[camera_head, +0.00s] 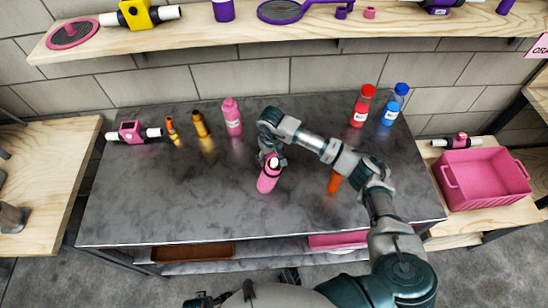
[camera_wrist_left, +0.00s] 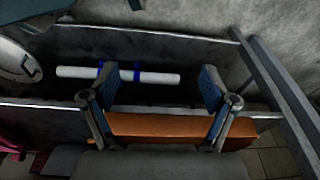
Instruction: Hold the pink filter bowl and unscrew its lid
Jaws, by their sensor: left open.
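A pink filter bowl (camera_head: 267,181), bottle-shaped, is near the middle of the dark worktop in the head view, slightly tilted. My right gripper (camera_head: 271,158) is at its upper end and appears shut on it, hiding part of its top. I cannot tell whether its base touches the worktop. A second pink bottle (camera_head: 232,118) with a pale label stands upright further back. My left gripper (camera_wrist_left: 160,86) is open and empty in the left wrist view, low by the worktop's front edge and away from the bowl.
The worktop (camera_head: 150,205) is clear at front left. A pink-and-white filter housing (camera_head: 131,132), orange bottles, a red bottle (camera_head: 362,106) and a blue bottle (camera_head: 393,105) stand behind. An orange-brown tray (camera_wrist_left: 165,127) and white pipe (camera_wrist_left: 150,77) show below my left gripper. A pink crate (camera_head: 485,178) stands right.

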